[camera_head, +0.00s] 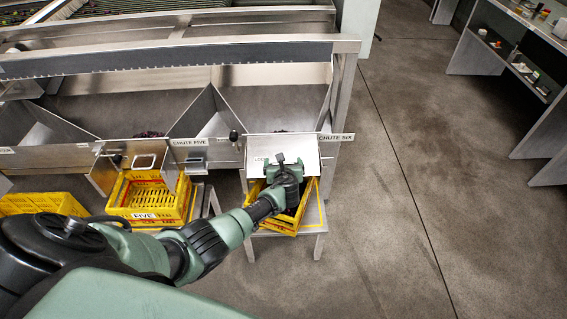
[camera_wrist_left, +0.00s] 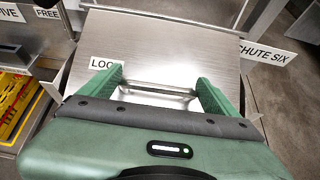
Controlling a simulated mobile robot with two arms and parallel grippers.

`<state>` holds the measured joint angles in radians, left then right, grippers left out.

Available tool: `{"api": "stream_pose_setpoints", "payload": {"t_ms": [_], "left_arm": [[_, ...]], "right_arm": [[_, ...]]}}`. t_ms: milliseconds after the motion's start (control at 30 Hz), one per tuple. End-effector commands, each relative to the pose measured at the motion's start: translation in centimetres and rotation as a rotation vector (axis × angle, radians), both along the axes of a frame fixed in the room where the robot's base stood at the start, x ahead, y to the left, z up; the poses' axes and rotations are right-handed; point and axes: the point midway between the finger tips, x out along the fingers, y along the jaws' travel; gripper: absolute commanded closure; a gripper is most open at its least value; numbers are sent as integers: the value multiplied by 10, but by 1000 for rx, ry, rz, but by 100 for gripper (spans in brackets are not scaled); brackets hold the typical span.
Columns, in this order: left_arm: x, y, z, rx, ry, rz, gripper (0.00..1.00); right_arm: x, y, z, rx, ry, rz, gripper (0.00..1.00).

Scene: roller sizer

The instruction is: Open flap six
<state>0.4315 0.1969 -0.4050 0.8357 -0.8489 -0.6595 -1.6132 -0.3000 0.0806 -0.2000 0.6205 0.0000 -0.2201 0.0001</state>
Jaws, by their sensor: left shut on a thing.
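Flap six (camera_head: 306,150) is the bare metal plate on the front of the chute signed CHUTE SIX (camera_head: 335,138). Its face slopes outward and is visible from above; how far it stands open I cannot tell. My left gripper (camera_head: 284,168) is at its lower middle. In the left wrist view, flap six (camera_wrist_left: 165,42) fills the upper middle, and my fingers (camera_wrist_left: 162,88) are shut on its bar handle (camera_wrist_left: 158,90). A label starting LOC (camera_wrist_left: 102,63) is partly hidden by a finger. My right gripper is not in view.
A yellow crate (camera_head: 283,222) sits askew on a stand below flap six, partly hidden by my arm. The crate marked FIVE (camera_head: 148,216) stands under chute five to the left. A black knob (camera_head: 233,136) is left of flap six.

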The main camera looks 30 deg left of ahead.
Motion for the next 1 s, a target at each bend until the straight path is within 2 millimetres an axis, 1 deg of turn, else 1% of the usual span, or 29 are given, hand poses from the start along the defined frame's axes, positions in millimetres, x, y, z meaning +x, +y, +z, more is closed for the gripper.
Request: {"api": "stream_pose_setpoints", "payload": {"t_ms": [33, 467, 500, 533, 800, 900, 1000], "left_arm": [[5, 7, 9, 13, -12, 6, 82], [5, 7, 9, 12, -13, 6, 82], [5, 7, 9, 12, -13, 6, 4], [5, 7, 9, 12, -13, 6, 0], [1, 2, 6, 6, -7, 3, 0], [-4, -1, 10, 5, -7, 1, 0], [-14, -7, 18, 5, -6, 2, 0]], "right_arm": [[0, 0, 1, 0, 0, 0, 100], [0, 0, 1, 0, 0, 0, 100], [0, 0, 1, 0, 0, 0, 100], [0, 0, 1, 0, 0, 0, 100], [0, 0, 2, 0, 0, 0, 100], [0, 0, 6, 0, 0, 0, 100], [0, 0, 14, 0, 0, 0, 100]]}}
